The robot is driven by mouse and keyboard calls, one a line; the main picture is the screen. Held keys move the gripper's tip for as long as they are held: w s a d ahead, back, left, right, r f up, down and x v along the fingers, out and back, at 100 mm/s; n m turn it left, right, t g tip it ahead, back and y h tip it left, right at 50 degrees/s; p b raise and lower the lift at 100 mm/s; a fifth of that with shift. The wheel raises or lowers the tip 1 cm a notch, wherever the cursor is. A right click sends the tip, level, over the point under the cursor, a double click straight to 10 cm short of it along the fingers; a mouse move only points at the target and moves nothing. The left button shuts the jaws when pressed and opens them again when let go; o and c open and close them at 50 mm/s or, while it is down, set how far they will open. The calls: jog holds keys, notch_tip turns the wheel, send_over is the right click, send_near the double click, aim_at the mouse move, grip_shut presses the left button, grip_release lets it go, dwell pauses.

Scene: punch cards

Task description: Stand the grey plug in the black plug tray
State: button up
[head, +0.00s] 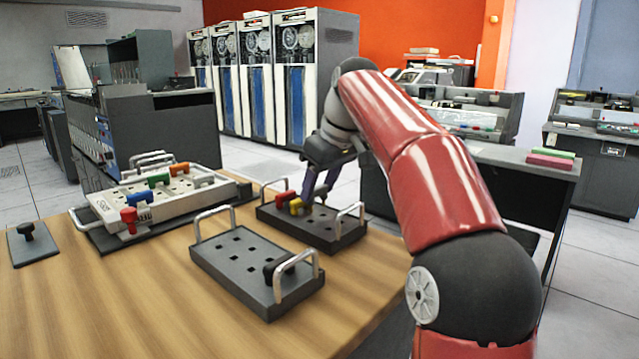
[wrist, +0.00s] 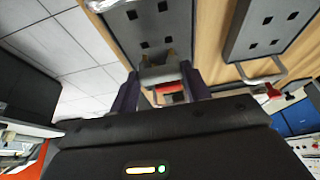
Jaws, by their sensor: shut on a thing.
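My gripper (head: 313,188) points down over the far dark tray (head: 345,238), with its purple fingers shut on the grey plug (head: 321,190). In the wrist view the grey plug (wrist: 158,74) sits between the two fingers. I cannot tell whether its lower end is in a hole or just above the tray. A red plug (head: 284,197) and a yellow plug (head: 296,206) stand close to the left of the gripper in that tray. A second dark tray (head: 225,262) lies nearer, with empty square holes and a black plug (head: 274,272) at its right end.
A pale panel (head: 118,207) at left holds several plugs, red, blue, green and orange. A small dark plate (head: 30,250) with a black-topped plug stands at the far left. Metal handles (head: 350,215) rise at the tray ends. Bare wooden table (head: 130,300) lies in front.

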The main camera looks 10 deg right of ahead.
aim_at(320, 201)
jog(key=shift+f+b, duration=0.4)
jog(key=shift+f, duration=0.25)
jog(key=shift+f+b, duration=0.85)
jog(key=shift+f, duration=0.55)
dwell(1.0)
jog(key=o, duration=0.9)
jog(key=shift+r, duration=0.15)
jog(key=p+v, duration=0.2)
jog(key=v, duration=0.5)
jog(key=shift+s+d+r+p, duration=0.1)
jog(key=shift+r+p, duration=0.2)
jog(key=shift+s, duration=0.1)
